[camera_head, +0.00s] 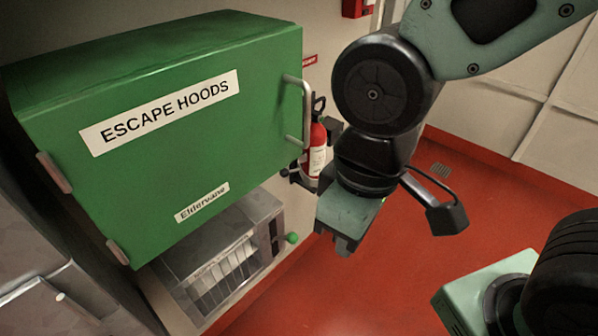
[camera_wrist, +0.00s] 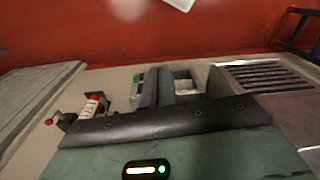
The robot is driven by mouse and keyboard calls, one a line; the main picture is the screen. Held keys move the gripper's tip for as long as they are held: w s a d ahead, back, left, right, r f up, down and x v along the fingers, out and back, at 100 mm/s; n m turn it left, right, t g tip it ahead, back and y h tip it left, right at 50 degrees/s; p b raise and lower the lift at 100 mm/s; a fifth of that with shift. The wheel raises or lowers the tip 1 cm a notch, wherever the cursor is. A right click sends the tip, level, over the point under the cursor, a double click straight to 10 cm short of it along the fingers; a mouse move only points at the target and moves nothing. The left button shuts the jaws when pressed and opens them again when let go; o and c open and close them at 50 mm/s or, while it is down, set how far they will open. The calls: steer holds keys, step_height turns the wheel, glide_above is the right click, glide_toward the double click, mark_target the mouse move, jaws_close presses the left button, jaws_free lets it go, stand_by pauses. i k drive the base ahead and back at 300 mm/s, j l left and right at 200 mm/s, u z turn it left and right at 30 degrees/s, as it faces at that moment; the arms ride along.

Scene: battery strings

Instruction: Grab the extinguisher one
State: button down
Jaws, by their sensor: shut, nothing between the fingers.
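A red fire extinguisher (camera_head: 317,150) with a white label and black top hangs on the wall beside the green cabinet's handle, partly hidden by the cabinet edge and my arm.
A green cabinet (camera_head: 205,140) marked "ESCAPE HOODS" fills the left, with a metal handle (camera_head: 299,112) on its right side. Red floor (camera_head: 400,255) is clear at the right.

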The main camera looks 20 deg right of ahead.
mark_target(316, 152)
steer(key=i+l+u, duration=0.1)
steer(key=l+u, duration=0.25)
steer(key=u, duration=0.15)
steer(key=i+u, duration=0.35)
steer(key=i, duration=0.15)
